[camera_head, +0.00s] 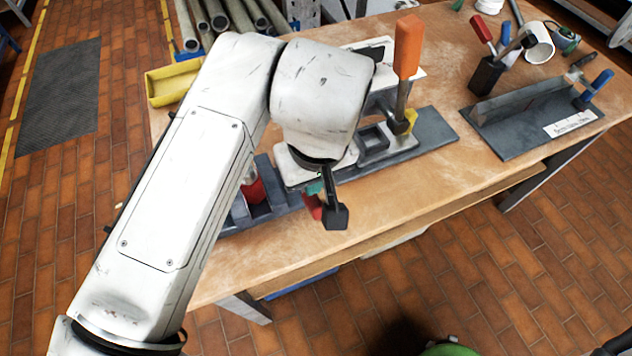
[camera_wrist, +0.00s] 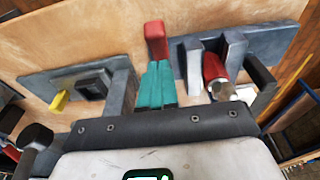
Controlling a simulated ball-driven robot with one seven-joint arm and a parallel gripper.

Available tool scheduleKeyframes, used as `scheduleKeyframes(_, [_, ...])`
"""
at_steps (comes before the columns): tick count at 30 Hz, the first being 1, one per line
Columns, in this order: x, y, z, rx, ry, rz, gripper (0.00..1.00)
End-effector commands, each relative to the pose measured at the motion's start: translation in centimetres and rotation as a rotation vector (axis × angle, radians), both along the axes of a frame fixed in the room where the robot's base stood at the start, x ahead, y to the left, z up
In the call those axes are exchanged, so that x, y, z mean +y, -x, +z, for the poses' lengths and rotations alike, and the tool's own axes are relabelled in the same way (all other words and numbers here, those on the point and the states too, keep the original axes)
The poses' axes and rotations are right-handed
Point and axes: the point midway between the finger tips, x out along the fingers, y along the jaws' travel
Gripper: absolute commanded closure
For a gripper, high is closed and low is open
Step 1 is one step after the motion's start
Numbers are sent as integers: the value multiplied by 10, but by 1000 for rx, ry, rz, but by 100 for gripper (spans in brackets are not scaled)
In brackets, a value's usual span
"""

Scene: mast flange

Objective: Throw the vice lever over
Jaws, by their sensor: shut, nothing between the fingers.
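The lever, with its long orange handle (camera_head: 408,45), stands nearly upright to the right of my gripper. Its metal stem runs down to a yellow piece (camera_head: 410,121) on the grey base plate (camera_head: 432,135); the yellow piece also shows at the left in the wrist view (camera_wrist: 59,101). My arm hides part of the fixture.
A red cylinder (camera_wrist: 214,75) with a metal end sits among grey blocks (camera_wrist: 193,66). A second grey fixture (camera_head: 520,115) with a blue handle is at the right. A tool holder (camera_head: 486,76) and white mug (camera_head: 538,43) stand behind. The wooden front strip is clear.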

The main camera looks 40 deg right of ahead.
Motion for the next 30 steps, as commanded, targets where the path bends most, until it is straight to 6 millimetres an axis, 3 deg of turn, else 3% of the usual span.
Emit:
scheduleKeyframes(1, [-3, -7, 14, -3, 2, -1, 100])
scheduleKeyframes(4, [-7, -20, 28, -7, 5, -1, 100])
scheduleKeyframes(16, [2, 3, 98, -14, 3, -1, 100])
scheduleKeyframes(21, [3, 7, 112, -11, 5, 0, 100])
scheduleKeyframes(30, [4, 8, 115, -12, 5, 0, 100])
